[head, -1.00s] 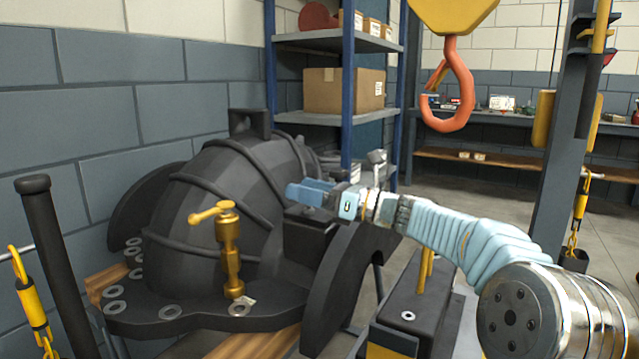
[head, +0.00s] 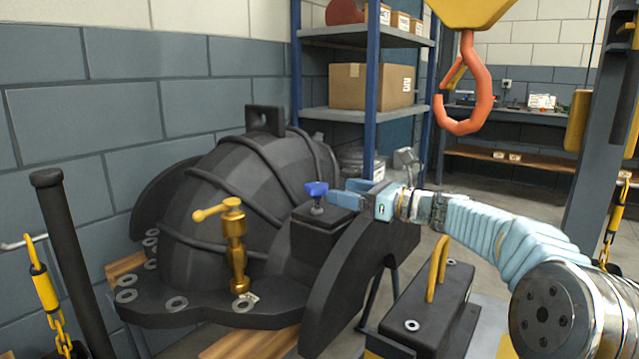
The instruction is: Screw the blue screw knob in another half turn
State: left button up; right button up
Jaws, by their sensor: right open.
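The blue screw knob (head: 316,188) stands on its short stem on top of the black block at the right side of the dark domed casing (head: 240,180). My right gripper (head: 346,192) is just right of the knob, with its light blue fingers pointing left toward it. Its jaws are open and hold nothing. A small gap seems to show between the fingertips and the knob. My left gripper is not in view.
A brass valve (head: 236,250) with a handle rises from the casing's flange, among several loose washers. A black post (head: 70,255) stands at the left. An orange hook (head: 468,100) hangs above and behind my right arm. A black box with a yellow handle (head: 438,268) stands at lower right.

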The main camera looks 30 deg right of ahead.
aim_at(326, 188)
jog(key=p+x, duration=0.1)
jog(key=x, duration=0.7)
jog(key=shift+a, duration=0.1)
